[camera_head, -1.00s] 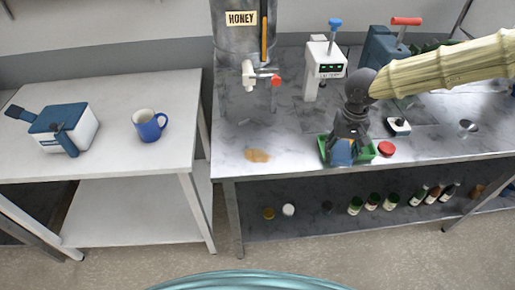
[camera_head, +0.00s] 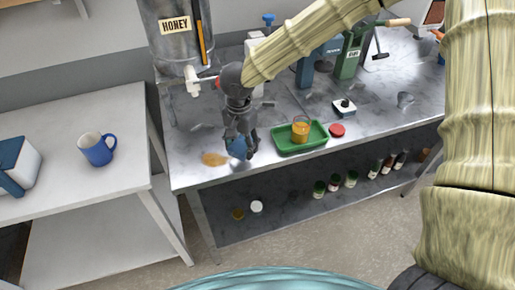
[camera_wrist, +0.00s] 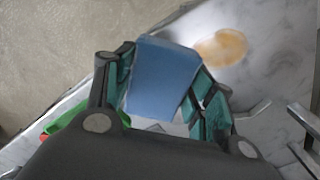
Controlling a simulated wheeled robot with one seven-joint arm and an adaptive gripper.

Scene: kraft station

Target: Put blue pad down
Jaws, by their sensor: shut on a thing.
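My gripper (camera_head: 240,143) is shut on the blue pad (camera_wrist: 163,80), which sits between its teal-lined fingers in the wrist view. In the head view the blue pad (camera_head: 237,150) shows partly behind the fingers, over the front part of the marble counter (camera_head: 240,185). An orange-brown spill (camera_head: 214,159) lies on the counter just left of the pad. It also shows beyond the pad in the wrist view (camera_wrist: 222,48). I cannot tell whether the pad touches the counter.
A blue mug (camera_head: 97,149) is on the left table.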

